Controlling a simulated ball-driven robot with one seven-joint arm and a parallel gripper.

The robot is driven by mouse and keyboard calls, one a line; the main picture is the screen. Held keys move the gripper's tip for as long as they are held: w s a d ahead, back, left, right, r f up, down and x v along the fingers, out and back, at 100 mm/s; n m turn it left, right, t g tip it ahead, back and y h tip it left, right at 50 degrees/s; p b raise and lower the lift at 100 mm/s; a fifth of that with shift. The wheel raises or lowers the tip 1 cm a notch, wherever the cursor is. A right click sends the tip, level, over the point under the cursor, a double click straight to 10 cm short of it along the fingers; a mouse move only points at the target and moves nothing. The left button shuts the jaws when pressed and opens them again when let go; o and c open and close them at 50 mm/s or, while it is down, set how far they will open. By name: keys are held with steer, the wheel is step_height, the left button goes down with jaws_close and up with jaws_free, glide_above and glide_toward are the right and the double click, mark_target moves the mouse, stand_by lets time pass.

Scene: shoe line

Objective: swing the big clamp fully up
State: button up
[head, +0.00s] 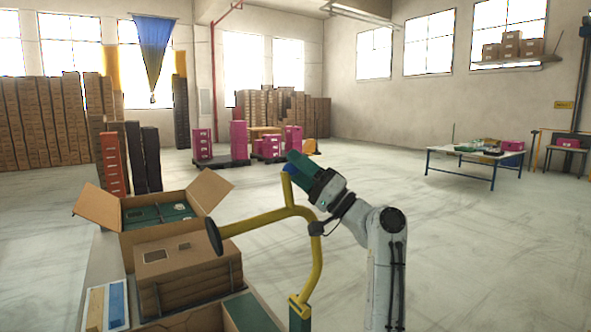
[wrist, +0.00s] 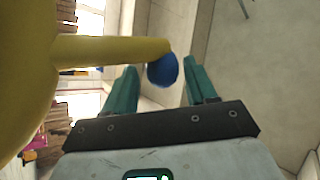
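The big yellow clamp (head: 260,222) stands on a green-and-yellow post at the front middle. Its arm reaches left, sloping slightly down, to a dark round pad (head: 214,237) beside the top of the brown carton; contact is unclear. A short handle rises from the bend and ends in a blue knob (wrist: 163,71). My teal gripper (head: 301,168) is at that handle's top in the head view. In the wrist view my gripper (wrist: 159,66) is open, with the knob at the end of a yellow bar between its fingers and gaps on both sides.
A closed brown carton (head: 185,268) and an open carton (head: 160,218) stand left of the clamp. A blue-legged table (head: 476,163) is far right. Pink box stacks (head: 239,143) stand at the back. The floor right of my arm is clear.

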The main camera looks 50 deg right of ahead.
steer(key=shift+a, duration=0.15)
steer(key=shift+s+f, duration=0.15)
steer(key=shift+f, duration=0.05)
steer(key=b+v, duration=0.2)
steer(key=v, duration=0.8)
steer(key=shift+b, duration=0.3)
steer(key=shift+s, duration=0.1)
